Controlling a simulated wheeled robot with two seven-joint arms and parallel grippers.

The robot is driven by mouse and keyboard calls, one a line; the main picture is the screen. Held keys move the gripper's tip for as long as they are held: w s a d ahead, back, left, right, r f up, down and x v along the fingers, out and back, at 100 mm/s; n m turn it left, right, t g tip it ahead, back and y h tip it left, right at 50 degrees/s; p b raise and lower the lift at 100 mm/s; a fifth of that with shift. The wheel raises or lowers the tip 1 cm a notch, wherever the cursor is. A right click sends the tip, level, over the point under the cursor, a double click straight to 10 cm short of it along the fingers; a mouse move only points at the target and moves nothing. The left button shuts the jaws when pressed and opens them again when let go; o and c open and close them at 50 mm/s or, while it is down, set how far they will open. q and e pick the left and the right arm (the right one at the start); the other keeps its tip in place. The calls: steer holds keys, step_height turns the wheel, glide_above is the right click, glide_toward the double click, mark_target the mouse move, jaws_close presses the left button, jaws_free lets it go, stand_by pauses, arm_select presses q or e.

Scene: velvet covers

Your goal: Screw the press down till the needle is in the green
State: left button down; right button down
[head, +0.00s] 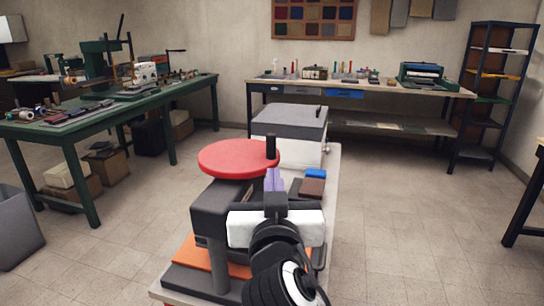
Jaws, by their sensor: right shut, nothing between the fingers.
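The press (210,215) stands on a bench in front of me. It has a dark grey frame on an orange and dark base. A flat red handwheel (232,155) tops it, with an upright black handle (271,147) at its right rim. My right gripper (274,177) reaches up from the bottom, shut and empty. Its pale purple fingers are at the wheel's right edge, just below the handle in the picture. I cannot tell if they touch it. My arm hides the press's right front. No gauge or needle can be made out. My left gripper is out of view.
A grey-lidded white box (290,122) stands behind the press, with blue (316,173) and brown (312,188) blocks nearer. A green workbench (110,112) is at left, another bench (350,88) at the back wall, a shelf rack (494,90) at right. Open floor surrounds the bench.

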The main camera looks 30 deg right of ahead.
mark_target(274, 149)
steer(key=p+x, duration=0.1)
steer(key=x, duration=0.9)
steer(key=shift+w+d, duration=0.1)
steer(key=shift+w, duration=0.1)
steer(key=shift+w+d, duration=0.5)
steer(key=shift+d, duration=0.15)
